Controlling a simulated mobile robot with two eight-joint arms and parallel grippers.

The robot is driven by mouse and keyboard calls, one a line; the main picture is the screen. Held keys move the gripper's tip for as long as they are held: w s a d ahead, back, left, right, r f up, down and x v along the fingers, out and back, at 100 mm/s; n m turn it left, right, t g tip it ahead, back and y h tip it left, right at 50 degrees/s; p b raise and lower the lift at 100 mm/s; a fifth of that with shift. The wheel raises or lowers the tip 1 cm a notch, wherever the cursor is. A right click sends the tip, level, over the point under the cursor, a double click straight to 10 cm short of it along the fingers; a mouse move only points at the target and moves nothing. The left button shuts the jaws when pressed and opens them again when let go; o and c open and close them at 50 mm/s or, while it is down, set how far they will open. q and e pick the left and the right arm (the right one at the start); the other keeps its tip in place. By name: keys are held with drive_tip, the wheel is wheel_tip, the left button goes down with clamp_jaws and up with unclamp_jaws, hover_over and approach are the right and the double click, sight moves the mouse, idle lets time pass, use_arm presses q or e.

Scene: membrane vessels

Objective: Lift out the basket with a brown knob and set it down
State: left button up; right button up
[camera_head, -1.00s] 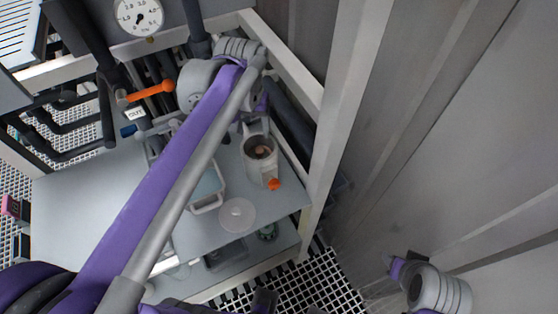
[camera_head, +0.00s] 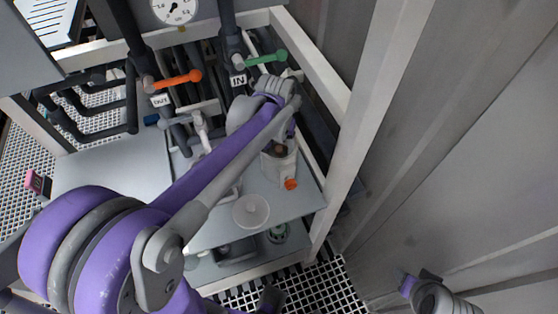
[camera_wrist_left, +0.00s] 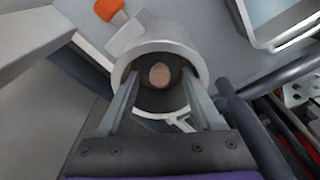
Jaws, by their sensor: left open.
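A pale round vessel (camera_head: 272,167) stands on the grey shelf, its top mostly hidden by my left arm in the head view. In the left wrist view I look into the open vessel (camera_wrist_left: 203,62). A round brown knob (camera_wrist_left: 160,74) shows inside its dark mouth; the rest of the basket is hard to make out. My left gripper (camera_wrist_left: 160,88) is open, its fingers on either side of the knob and apart from it, over the vessel's mouth. An orange knob (camera_head: 291,184) sticks out from the vessel's side. My right gripper cannot be made out.
A frame post (camera_head: 350,140) stands close right. Orange (camera_head: 177,79) and green (camera_head: 266,58) valve handles are behind.

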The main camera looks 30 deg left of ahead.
use_arm(q)
clamp_jaws()
idle(0.3)
wheel_tip(320, 180, up, 18)
drive_tip(key=p, duration=0.1)
drive_tip(key=shift+p, duration=0.3)
idle(0.5)
